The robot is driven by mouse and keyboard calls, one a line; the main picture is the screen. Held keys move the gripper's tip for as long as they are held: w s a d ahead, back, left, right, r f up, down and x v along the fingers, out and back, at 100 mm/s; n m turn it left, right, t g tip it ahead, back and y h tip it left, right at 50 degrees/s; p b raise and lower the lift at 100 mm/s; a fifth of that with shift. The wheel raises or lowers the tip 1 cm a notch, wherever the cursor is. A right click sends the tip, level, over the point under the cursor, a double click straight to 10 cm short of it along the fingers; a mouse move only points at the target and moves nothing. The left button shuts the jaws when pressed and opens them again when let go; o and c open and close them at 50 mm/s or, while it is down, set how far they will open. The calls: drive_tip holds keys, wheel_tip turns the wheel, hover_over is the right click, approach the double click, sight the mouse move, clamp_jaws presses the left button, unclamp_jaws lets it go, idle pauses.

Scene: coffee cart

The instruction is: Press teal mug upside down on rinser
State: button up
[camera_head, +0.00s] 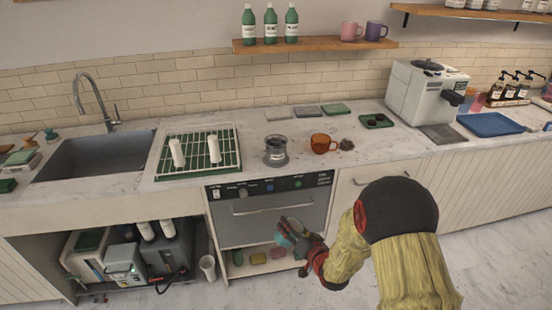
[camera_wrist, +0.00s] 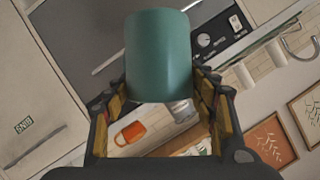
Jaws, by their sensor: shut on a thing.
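The teal mug (camera_head: 284,236) is held in my gripper (camera_head: 300,243), in front of the under-counter machine and below the counter top. In the wrist view the mug (camera_wrist: 158,48) is between the two fingers, with its plain curved side showing. I cannot tell which way its opening faces, and no handle shows. A grey round-based device with a labelled dark vessel (camera_head: 275,149) stands on the counter by the front edge; it may be the rinser, but I cannot tell surely. It also shows small in the wrist view (camera_wrist: 182,109).
An orange mug (camera_head: 321,144) stands right of the grey device. A green rack (camera_head: 228,168) with two white cylinders is to its left, beside the sink (camera_head: 95,158). A coffee machine (camera_head: 425,95) stands at right. The machine front (camera_head: 262,228) and counter edge lie close to my gripper.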

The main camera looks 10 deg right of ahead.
drive_tip(key=shift+d+f+m+y+b, duration=0.1)
drive_tip(key=shift+m+y+b, duration=0.3)
drive_tip(key=shift+m, duration=0.7)
drive_tip(key=shift+m+t+y, duration=0.5)
drive_tip(key=shift+m+y, duration=0.3)
drive_tip(key=shift+m, duration=0.3)
drive_tip(key=shift+m+t+y+b, duration=0.3)
drive_tip(key=shift+m+b, duration=0.2)
drive_tip(key=shift+m, duration=0.4)
drive_tip(key=shift+m+t+y+b, duration=0.3)
drive_tip(key=shift+m+t+b, duration=0.15)
drive_tip(key=shift+m, duration=1.15)
